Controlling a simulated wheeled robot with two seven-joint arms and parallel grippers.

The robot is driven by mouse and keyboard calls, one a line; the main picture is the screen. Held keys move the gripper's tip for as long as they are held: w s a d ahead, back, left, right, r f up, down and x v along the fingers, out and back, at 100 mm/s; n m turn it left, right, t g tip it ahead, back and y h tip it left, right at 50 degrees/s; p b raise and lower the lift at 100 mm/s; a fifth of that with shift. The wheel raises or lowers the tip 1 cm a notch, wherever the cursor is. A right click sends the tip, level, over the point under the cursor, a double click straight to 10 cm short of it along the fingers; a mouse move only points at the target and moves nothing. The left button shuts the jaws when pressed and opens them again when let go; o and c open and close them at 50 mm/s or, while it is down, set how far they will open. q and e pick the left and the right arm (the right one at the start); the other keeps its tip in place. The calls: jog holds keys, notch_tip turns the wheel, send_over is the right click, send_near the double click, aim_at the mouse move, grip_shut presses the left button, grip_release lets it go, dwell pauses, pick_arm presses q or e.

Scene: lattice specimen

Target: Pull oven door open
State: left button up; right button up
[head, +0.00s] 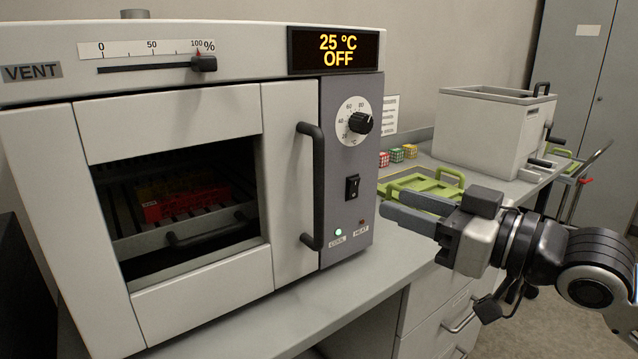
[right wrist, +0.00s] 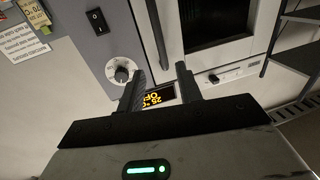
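The oven door (head: 205,300) is pale grey with a dark window and appears shut. Its black vertical bar handle (head: 312,185) stands at the door's right edge, beside the grey control panel (head: 345,255). My right gripper (head: 390,203) is open and empty, to the right of the handle and apart from it, fingers pointing left. In the right wrist view the gripper (right wrist: 160,72) has a clear gap between its fingers, and the handle (right wrist: 154,35) shows beyond that gap. The display (head: 337,50) reads 25 °C OFF. My left gripper is not in view.
A red object (head: 185,203) lies on a rack behind the window. Green trays (head: 425,186) and small coloured cubes (head: 397,154) sit on the counter right of the oven, before a grey box (head: 490,130). Drawers (head: 440,320) are below the counter.

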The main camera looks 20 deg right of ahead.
aim_at(322, 179)
jog(key=p+x, duration=0.3)
jog(key=x, duration=1.2)
jog(key=shift+a+p, duration=0.1)
jog(key=shift+p, duration=0.25)
jog(key=shift+c, duration=0.3)
grip_shut()
